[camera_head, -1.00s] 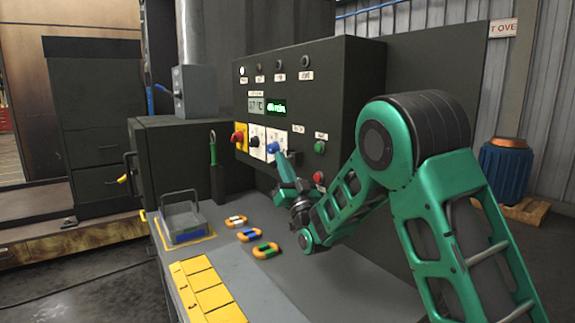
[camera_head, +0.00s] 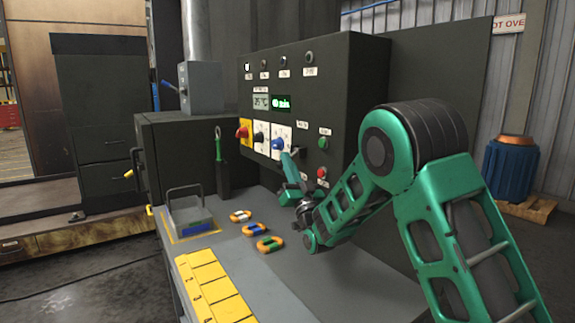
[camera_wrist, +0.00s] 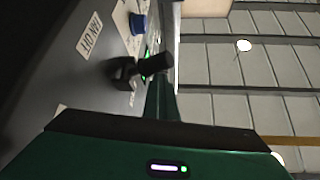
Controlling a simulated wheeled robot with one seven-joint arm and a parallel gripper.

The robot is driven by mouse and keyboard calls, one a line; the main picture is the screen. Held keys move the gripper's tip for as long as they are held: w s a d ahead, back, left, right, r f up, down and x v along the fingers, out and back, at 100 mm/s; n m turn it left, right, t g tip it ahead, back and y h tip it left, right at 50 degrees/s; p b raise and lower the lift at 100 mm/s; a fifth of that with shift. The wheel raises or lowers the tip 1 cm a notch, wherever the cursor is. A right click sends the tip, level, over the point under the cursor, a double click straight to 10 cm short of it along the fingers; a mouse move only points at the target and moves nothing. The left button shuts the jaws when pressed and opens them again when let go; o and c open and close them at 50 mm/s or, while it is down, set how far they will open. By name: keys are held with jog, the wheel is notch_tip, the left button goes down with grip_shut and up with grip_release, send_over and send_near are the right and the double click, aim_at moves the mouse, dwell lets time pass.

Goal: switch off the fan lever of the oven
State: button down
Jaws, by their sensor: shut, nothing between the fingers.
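The oven's control panel (camera_head: 340,110) faces left in the head view. In the wrist view a black lever (camera_wrist: 152,66) sticks out from the panel, near a label reading FAN OFF (camera_wrist: 90,35). I take it to be the fan lever; in the head view a small dark part (camera_head: 298,152) beside my gripper may be it, mostly hidden. My gripper (camera_head: 287,156) is shut and empty, its tip up close to the panel, just below the blue knob (camera_head: 278,143). In the wrist view its green finger (camera_wrist: 164,102) reaches up to the lever; whether they touch I cannot tell.
Red and black knobs sit left of the blue knob; a green button (camera_head: 323,143) and a red button (camera_head: 321,172) are to the right. Coloured rings (camera_head: 252,229), a grey basket (camera_head: 188,217) and yellow plates (camera_head: 212,285) lie on the bench below.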

jog(key=shift+w+d+f, duration=0.1)
jog(key=shift+d+f, duration=0.1)
jog(key=shift+f, duration=0.55)
jog(key=shift+r, duration=0.1)
notch_tip(320, 180, up, 4)
jog(key=s+a, duration=0.1)
jog(key=s, duration=0.1)
jog(key=s+d+f, duration=0.5)
jog(key=d, duration=0.1)
jog(key=shift+s, duration=0.3)
